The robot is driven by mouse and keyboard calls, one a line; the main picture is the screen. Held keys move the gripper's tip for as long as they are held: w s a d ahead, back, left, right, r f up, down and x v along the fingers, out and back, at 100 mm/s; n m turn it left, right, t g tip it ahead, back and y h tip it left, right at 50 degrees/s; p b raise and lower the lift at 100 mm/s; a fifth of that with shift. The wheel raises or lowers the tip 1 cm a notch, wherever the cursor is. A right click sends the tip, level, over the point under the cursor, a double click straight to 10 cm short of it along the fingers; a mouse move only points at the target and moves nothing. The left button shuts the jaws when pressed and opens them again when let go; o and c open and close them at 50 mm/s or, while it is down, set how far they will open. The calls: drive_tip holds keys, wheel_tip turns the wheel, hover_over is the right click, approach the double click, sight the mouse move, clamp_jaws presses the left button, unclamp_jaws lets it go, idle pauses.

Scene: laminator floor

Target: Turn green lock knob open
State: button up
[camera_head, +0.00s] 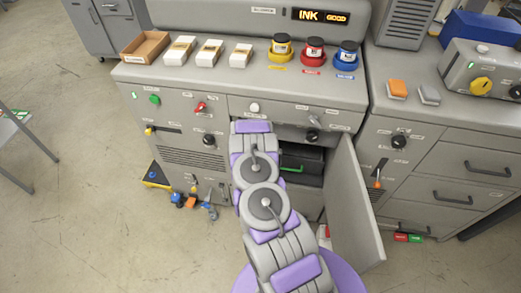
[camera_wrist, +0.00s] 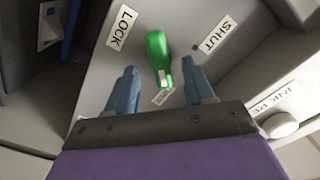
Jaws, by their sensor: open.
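The green lock knob (camera_wrist: 156,48) is a slim green lever on a grey panel in the wrist view. A LOCK label (camera_wrist: 122,28) lies to its left and a SHUT label (camera_wrist: 217,34) to its right. A third label (camera_wrist: 163,96) below it is too small to read. My gripper (camera_wrist: 158,68) is open, with its two blue-grey fingers apart. The knob's lower end shows between the fingertips, with gaps on both sides; I cannot tell if they touch it. In the head view my arm reaches the cabinet front and hides the gripper and this knob.
An open cabinet door (camera_head: 350,205) stands right of my arm. A dark unit with a green handle (camera_head: 292,169) sits inside. Another green knob (camera_head: 154,99) is on the left panel. In the wrist view a white knob (camera_wrist: 280,126) is close by at right. The left floor is mostly clear.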

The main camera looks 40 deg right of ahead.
drive_tip(key=p+v, duration=0.6)
drive_tip(key=v, duration=1)
